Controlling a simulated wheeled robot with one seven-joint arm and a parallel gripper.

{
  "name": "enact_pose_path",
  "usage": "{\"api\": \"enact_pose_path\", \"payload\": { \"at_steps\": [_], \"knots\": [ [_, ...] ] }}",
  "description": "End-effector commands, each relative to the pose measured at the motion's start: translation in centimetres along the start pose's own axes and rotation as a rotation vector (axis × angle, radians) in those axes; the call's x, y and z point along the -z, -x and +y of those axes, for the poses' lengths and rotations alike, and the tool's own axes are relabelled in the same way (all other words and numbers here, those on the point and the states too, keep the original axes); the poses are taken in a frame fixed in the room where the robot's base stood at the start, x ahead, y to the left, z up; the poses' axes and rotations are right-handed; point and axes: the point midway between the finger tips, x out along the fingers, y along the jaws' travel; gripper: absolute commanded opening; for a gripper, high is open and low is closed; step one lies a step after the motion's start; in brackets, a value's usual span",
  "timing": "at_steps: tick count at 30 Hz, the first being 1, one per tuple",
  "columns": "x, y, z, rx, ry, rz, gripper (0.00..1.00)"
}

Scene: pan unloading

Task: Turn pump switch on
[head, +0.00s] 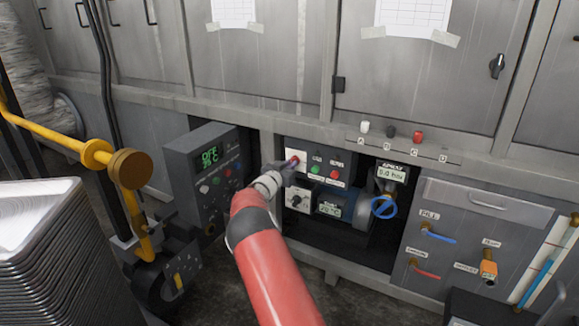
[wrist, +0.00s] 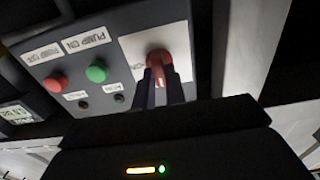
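A red rotary knob (wrist: 158,58) sits on a white plate (wrist: 128,46) on the grey pump panel (wrist: 40,40); part of a label ending in "ON" shows beside it. In the head view the knob (head: 295,159) is at the panel's upper left. My gripper (wrist: 162,82) is at the knob, its two dark fingers close together on either side of the knob's handle. A green button (wrist: 96,73) labelled "PUMP ON" and a red button (wrist: 55,82) are beside it, untouched. The green button (head: 316,169) also shows in the head view. My gripper hides part of the plate.
A grey control box (head: 205,165) with a green display stands left of my arm. A black selector knob (head: 297,200) is below the panel. A blue valve wheel (head: 385,207) is to the right. A yellow pipe (head: 60,138) and stacked metal pans (head: 45,260) are at left.

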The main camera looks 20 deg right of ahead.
Motion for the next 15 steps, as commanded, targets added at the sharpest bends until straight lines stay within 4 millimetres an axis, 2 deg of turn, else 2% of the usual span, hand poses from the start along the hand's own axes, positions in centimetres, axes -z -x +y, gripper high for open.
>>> {"api": "enact_pose_path", "payload": {
  "at_steps": [3, 15],
  "knots": [
    [0.01, 0.01, -0.01, 0.0, 0.0, 0.0, 0.0],
    [-0.18, 0.01, 0.01, 0.001, -0.055, 0.0, 0.0]
  ]
}}
